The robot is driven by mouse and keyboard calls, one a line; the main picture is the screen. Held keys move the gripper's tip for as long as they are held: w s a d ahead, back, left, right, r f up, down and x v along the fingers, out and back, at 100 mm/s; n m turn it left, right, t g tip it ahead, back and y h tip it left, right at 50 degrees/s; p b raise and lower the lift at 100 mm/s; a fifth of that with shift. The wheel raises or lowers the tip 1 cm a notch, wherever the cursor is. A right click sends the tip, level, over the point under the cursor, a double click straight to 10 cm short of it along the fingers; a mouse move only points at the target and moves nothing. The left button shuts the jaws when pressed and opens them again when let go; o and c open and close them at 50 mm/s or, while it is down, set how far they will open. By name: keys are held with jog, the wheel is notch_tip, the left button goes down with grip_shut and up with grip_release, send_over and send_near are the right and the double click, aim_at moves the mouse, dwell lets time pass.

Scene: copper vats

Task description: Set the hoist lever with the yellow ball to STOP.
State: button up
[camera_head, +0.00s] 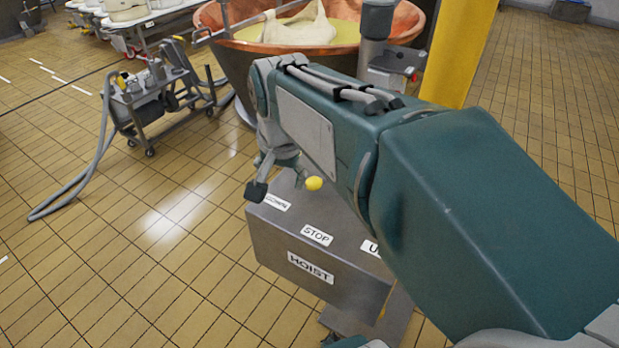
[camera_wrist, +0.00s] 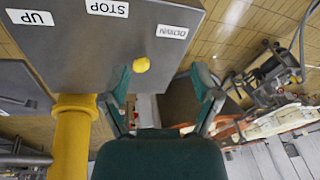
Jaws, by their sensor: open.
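The grey hoist box (camera_head: 315,272) carries a HOIST label on its front and DOWN (camera_head: 277,202), STOP (camera_head: 317,234) and a partly covered UP label on top. The lever's yellow ball (camera_head: 314,183) shows beside my gripper (camera_head: 277,178). In the wrist view the picture is upside down; the ball (camera_wrist: 141,65) appears between the STOP (camera_wrist: 103,7) and DOWN (camera_wrist: 172,31) labels. My gripper (camera_wrist: 161,74) is open there, its fingers apart, with the ball near the tip of the left finger. Contact cannot be told. The lever's stem is hidden.
A copper vat (camera_head: 235,65) with pale contents stands behind the box. A yellow post (camera_head: 461,50) rises to its right. A wheeled pump cart (camera_head: 150,100) with a hose is at the left. Tiled floor is open at front left.

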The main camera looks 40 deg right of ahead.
aim_at(312, 179)
jog(key=w+d+f+m+g, duration=0.1)
jog(key=w+d+m, duration=0.1)
jog(key=d+m, duration=0.1)
jog(key=w+d+f+m+g, duration=0.1)
jog(key=w+d+m, duration=0.1)
jog(key=d, duration=0.3)
jog(key=w+d+f+m+g, duration=0.1)
jog(key=w+d+m, duration=0.2)
jog(key=m, duration=0.2)
jog(key=shift+d+y, duration=0.3)
jog(key=shift+d, duration=0.1)
jog(key=shift+d+f, duration=0.1)
notch_tip(312, 179, down, 11)
jog(key=shift+s+r, duration=0.15)
jog(key=shift+r, duration=0.05)
grip_shut()
